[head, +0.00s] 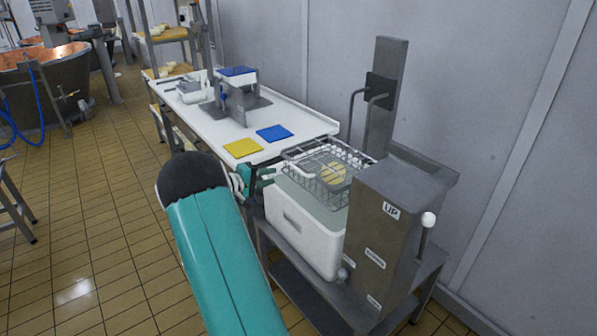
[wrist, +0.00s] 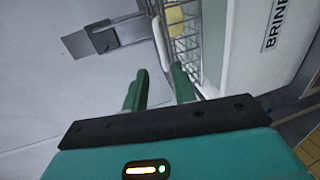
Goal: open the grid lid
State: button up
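A wire basket with a grid lid (head: 318,153) sits above a white tub (head: 303,232) at the right. A round yellow cheese (head: 333,174) shows through the wires. In the wrist view the basket's wires (wrist: 188,48) and part of the cheese (wrist: 175,20) show ahead. A pale rod (wrist: 158,38), perhaps the lid's handle, runs along the basket's near side. My gripper (head: 262,176) is beside the basket's left side. In the wrist view its two green fingers (wrist: 159,88) are apart with nothing clearly held; the rod lies just beyond and between their tips. I cannot tell whether they touch it.
A steel box marked UP (head: 388,222) with a ball-tipped lever (head: 426,228) stands right of the tub. A steel post (head: 387,95) rises behind. A white table (head: 205,121) with a yellow mat (head: 242,148) and blue mat (head: 274,133) lies beyond. The tiled floor at left is open.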

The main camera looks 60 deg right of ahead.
aim_at(299, 170)
jog(key=x, duration=1.3)
grip_shut()
